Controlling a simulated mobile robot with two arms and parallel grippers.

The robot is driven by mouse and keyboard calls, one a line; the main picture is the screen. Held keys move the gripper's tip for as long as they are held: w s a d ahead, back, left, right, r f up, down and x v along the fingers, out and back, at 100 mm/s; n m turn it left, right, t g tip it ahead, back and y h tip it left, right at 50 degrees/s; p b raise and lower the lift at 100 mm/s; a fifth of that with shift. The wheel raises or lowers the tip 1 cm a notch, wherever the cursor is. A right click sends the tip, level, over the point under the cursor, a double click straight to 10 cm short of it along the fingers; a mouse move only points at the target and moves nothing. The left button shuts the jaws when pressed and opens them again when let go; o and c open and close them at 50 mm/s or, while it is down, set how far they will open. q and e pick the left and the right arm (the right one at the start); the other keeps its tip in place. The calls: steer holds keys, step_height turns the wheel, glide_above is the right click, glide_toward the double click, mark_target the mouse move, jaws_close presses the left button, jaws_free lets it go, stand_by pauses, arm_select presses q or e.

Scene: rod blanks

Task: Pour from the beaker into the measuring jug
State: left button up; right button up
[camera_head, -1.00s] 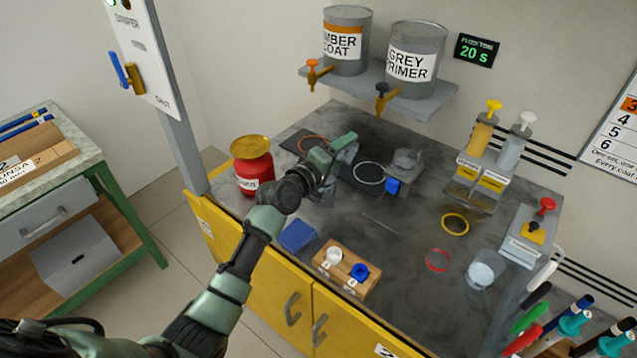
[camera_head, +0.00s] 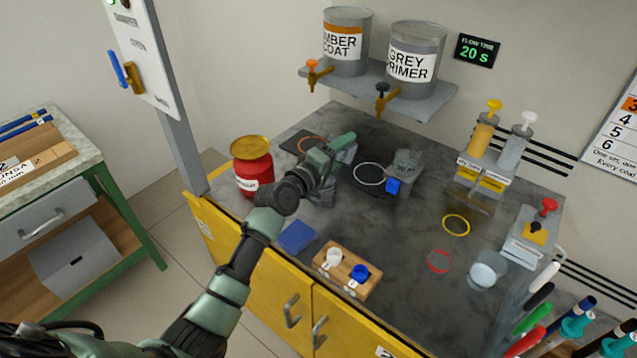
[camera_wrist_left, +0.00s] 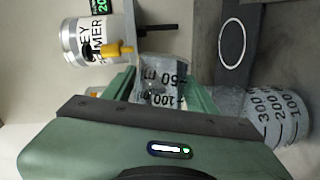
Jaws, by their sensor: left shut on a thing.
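My left gripper (camera_head: 338,152) is shut on the beaker, above the left part of the grey bench. The beaker (camera_wrist_left: 160,72) shows between the fingers in the left wrist view, clear grey with black 50 ml and 100 marks. Its marks run across those of the measuring jug, so it looks tilted far over. Its mouth is hidden behind my gripper. The measuring jug (camera_wrist_left: 275,115), greyish with 300, 200 and 100 marks, stands upright below the gripper. In the head view my gripper mostly covers it. I cannot see any stream. My right gripper is not in view.
A red can (camera_head: 252,168) stands left of my gripper. A shelf with two tanks (camera_head: 415,52) hangs behind.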

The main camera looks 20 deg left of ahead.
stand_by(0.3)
arm_select(q)
steer(key=shift+f+b, duration=0.1)
steer(key=shift+b, duration=0.2)
steer(key=shift+n, duration=0.3)
steer(key=shift+a+b, duration=0.1)
steer(key=shift+b, duration=0.25)
steer(key=shift+n+t+b, duration=0.3)
steer(key=shift+f, duration=0.1)
stand_by(0.3)
steer(key=shift+a+b, duration=0.1)
steer(key=shift+b, duration=0.35)
steer(key=shift+f+n, duration=0.1)
steer(key=shift+n, duration=0.3)
